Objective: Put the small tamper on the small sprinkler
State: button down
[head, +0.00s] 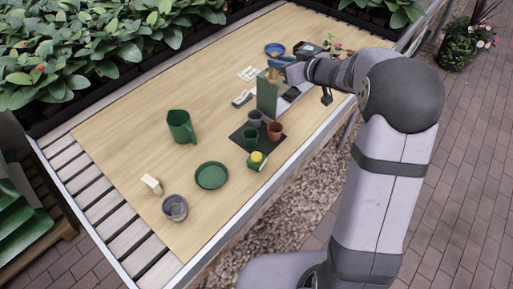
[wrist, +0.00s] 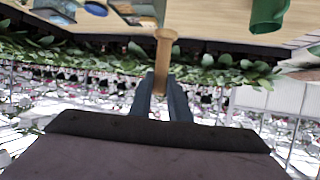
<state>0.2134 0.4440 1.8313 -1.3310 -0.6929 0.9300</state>
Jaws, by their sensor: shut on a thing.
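My gripper (head: 281,68) is above the far part of the table in the head view. In the wrist view my gripper (wrist: 160,100) is shut on a light wooden tamper (wrist: 164,50) with a flared end, which points away from the jaws. The tamper also shows small and brown in the head view (head: 273,74), above a tall olive-green panel. I cannot surely tell which thing is the small sprinkler. A green jug (head: 181,127) with a handle stands mid-table, and a small green thing with a yellow top (head: 257,160) is near the front edge.
A dark mat (head: 239,138) holds several small pots. The olive-green panel (head: 267,98) stands close below my gripper. A green saucer (head: 211,175), grey pot (head: 175,208), pale block (head: 151,184) and blue dish (head: 275,49) are also on the table. The left-middle is clear.

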jog(key=s+a+f+n+g+y, duration=0.1)
jog(key=s+a+f, duration=0.2)
jog(key=s, duration=0.5)
jog(key=s+a+f+n+g+y+p, duration=0.1)
jog(key=s+a+f+n+y, duration=0.1)
jog(key=s, duration=0.6)
jog(key=shift+s+a+f, duration=0.4)
jog(key=shift+a+f, duration=0.15)
jog(key=shift+f, duration=0.35)
jog(key=shift+f, duration=0.1)
jog(key=shift+f, duration=2.85)
jog(key=shift+f, duration=0.1)
jog(key=shift+f, duration=1.95)
jog(key=shift+f+b, duration=0.15)
jog(key=shift+b, duration=0.15)
